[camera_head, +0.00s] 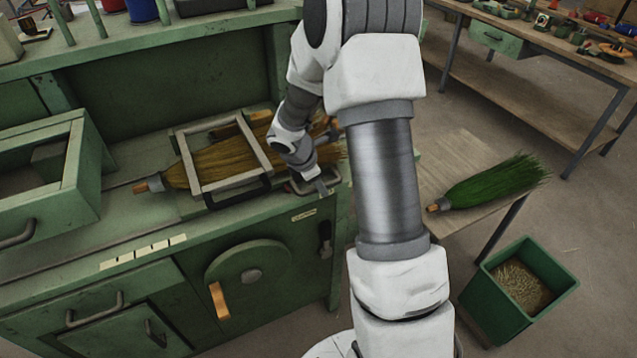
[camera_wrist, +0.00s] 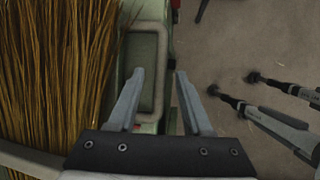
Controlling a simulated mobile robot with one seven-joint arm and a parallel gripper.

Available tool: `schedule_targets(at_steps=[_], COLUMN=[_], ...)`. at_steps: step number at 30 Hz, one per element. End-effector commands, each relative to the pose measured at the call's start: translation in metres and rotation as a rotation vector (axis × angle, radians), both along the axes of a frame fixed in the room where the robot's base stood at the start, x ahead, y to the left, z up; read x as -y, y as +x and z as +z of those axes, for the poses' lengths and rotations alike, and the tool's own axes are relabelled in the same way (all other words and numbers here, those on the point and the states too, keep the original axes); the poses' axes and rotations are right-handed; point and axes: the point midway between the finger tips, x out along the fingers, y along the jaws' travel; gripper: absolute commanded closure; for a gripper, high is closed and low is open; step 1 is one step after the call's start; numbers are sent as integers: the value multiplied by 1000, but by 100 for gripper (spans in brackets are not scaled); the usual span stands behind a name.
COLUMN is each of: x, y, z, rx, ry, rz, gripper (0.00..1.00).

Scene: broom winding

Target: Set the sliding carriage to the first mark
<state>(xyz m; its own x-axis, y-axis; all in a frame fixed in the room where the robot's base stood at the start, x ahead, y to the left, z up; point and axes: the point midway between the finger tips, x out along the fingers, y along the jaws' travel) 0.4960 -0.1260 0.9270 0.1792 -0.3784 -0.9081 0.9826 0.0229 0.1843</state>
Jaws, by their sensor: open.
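A pale rectangular frame (camera_head: 232,183) with a dark handle (camera_head: 238,196) on its near side lies across a straw broom (camera_head: 218,160) on the green bench; it looks like the sliding carriage. Several pale marks (camera_head: 143,252) sit in a row on the bench's front edge, left of the frame. My gripper (camera_head: 325,187) is right of the frame, low over the bench's right end. In the wrist view my gripper (camera_wrist: 160,78) is open, its fingers apart with nothing held. A rounded rectangular rim (camera_wrist: 159,98) shows between and beyond them. The broom's bristles (camera_wrist: 55,65) fill the left.
A green open box (camera_head: 72,185) with a handle stands at the bench's left. A raised shelf (camera_head: 170,38) runs along the back. Right of the bench, a green brush (camera_head: 490,183) lies on a low table, with a green bin (camera_head: 483,305) below. My arm hides part of the bench's right end.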

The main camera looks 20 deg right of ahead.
Motion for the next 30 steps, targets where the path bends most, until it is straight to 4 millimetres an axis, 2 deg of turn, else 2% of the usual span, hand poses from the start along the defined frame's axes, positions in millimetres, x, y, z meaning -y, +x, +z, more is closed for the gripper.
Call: schedule_targets(at_steps=[5, 8, 14, 30], x=[0, 0, 0, 0], y=[0, 0, 0, 0], z=[0, 0, 0, 1], rx=[0, 0, 0, 0], ry=[0, 0, 0, 0], rz=[0, 0, 0, 0], gripper=[50, 65, 100, 100])
